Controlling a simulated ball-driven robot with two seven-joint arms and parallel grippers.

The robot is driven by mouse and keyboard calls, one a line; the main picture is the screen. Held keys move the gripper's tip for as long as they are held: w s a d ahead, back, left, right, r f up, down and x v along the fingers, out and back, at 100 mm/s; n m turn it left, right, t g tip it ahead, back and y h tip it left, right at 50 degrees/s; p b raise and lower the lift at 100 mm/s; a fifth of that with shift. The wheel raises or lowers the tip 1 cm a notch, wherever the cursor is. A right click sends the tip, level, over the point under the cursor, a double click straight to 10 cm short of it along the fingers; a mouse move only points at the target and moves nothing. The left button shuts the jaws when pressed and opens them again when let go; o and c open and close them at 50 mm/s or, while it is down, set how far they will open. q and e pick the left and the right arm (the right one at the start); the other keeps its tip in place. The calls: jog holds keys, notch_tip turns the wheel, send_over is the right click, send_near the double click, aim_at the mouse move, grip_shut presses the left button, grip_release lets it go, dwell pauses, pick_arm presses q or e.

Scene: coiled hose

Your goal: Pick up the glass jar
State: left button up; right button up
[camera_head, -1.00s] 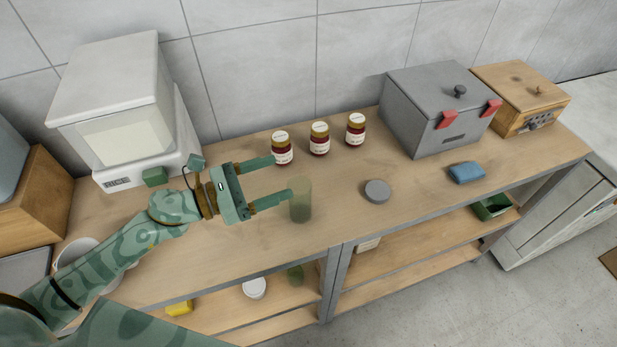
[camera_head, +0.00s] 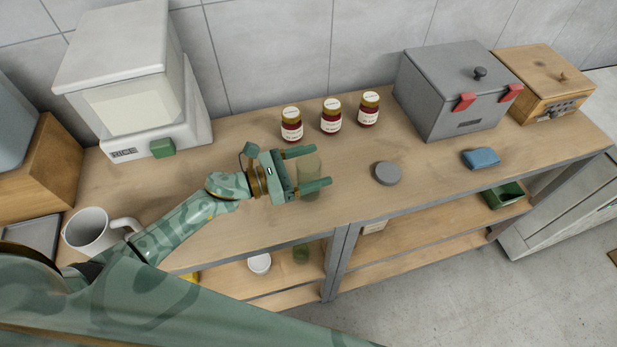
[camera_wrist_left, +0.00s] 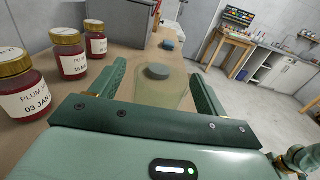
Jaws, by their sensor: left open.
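The glass jar (camera_head: 309,172) is a translucent greenish cylinder standing upright on the wooden counter. In the head view it is between the two fingers of my left gripper (camera_head: 307,168), which is open around it. In the left wrist view the faint, see-through jar (camera_wrist_left: 160,95) shows between the spread fingers (camera_wrist_left: 160,90). The near finger covers part of the jar in the head view. I cannot tell whether either finger touches it. My right gripper is not in view.
Several things share the counter (camera_head: 240,228): labelled jam jars (camera_head: 331,117) behind the gripper, a grey round lid (camera_head: 387,173) and blue sponge (camera_head: 481,158) to the right, a grey box (camera_head: 455,95), a rice dispenser (camera_head: 130,85) and a white mug (camera_head: 95,229). Open shelf space lies below.

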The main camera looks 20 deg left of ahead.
pick_arm(q)
jog(key=shift+w+d, duration=0.4)
jog(key=shift+d, duration=0.15)
jog(key=c, duration=1.5)
